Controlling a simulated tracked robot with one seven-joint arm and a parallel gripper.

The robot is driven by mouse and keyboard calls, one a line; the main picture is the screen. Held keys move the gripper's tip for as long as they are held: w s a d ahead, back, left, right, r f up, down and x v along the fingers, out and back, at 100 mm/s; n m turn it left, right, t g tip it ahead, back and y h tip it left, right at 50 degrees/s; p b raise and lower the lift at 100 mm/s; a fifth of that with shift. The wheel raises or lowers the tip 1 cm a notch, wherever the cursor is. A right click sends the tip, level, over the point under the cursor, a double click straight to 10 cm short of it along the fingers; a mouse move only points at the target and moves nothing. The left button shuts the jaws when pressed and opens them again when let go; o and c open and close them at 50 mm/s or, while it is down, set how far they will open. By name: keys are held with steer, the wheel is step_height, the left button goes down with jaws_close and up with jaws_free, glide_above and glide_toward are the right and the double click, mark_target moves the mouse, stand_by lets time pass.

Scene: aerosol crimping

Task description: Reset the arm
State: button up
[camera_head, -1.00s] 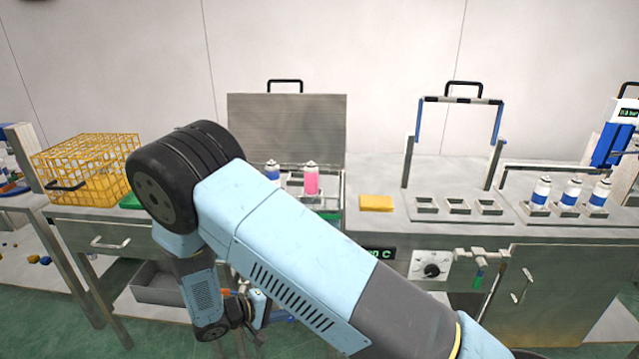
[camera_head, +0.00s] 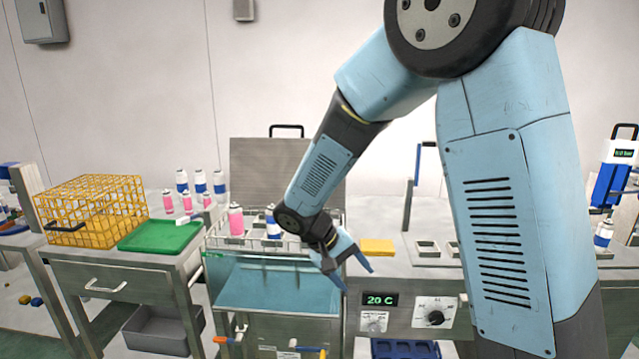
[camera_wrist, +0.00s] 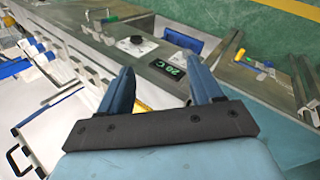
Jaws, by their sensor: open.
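My gripper (camera_head: 357,273) hangs in front of the bench in the head view, between the glass-fronted bath and the green 20 C display (camera_head: 380,300). Its blue fingers are apart with nothing between them. In the wrist view my gripper (camera_wrist: 160,90) also shows its two fingers spread and empty, with the bench front beyond them. My arm is raised and bent, and its large upper links cover the right middle of the head view.
A water bath (camera_head: 275,285) with cans in its rack stands at centre. A yellow sponge (camera_head: 377,247) lies right of it. A green tray (camera_head: 160,235), yellow wire basket (camera_head: 92,208) and several cans (camera_head: 201,182) are left. A blue crate (camera_head: 405,348) sits low.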

steer(key=s+d+r+m+t+y, duration=0.3)
steer(key=s+d+r+y, duration=0.4)
steer(key=s+d+r, duration=0.9)
steer(key=shift+s+r+t, duration=0.9)
steer(key=shift+s+r, duration=0.5)
steer(key=shift+r, duration=0.1)
steer(key=shift+d, duration=0.1)
steer(key=shift+c, duration=0.4)
